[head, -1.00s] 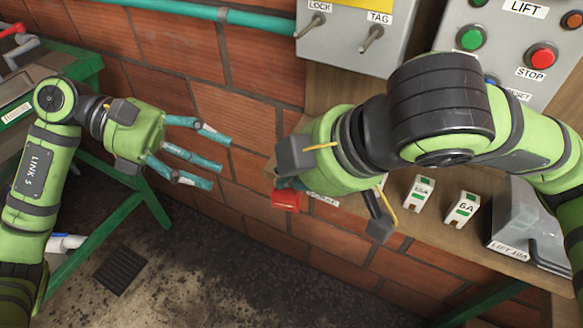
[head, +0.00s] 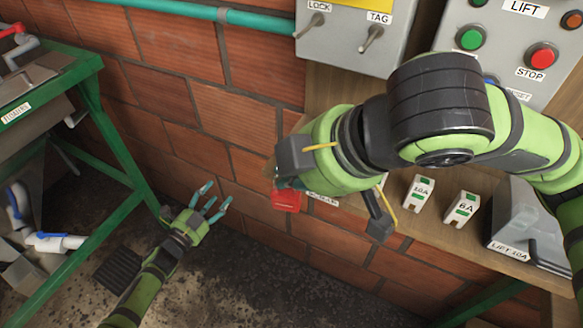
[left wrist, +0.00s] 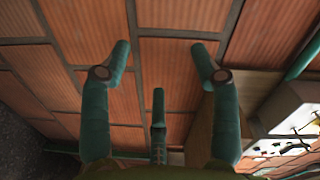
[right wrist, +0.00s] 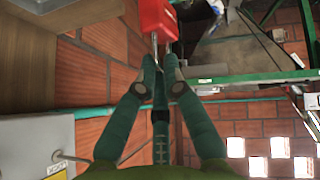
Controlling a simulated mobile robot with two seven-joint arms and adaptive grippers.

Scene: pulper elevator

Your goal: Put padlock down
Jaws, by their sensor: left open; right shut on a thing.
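The red padlock (head: 286,200) shows at the left end of the wooden shelf, just below my right gripper (head: 284,184). In the right wrist view, the padlock (right wrist: 156,22) is at the tips of my right gripper (right wrist: 158,68), whose fingers are closed together on it. Its shackle is partly hidden by the fingers. My left gripper (head: 217,202) is open and empty, low in front of the brick wall.
The wooden shelf (head: 420,238) holds white 10A (head: 418,193) and 6A (head: 462,209) blocks and a grey LIFT 10A box (head: 520,222). Grey LOCK/TAG (head: 345,40) and LIFT (head: 515,45) panels stand above. A green-framed bench (head: 85,70) is at left.

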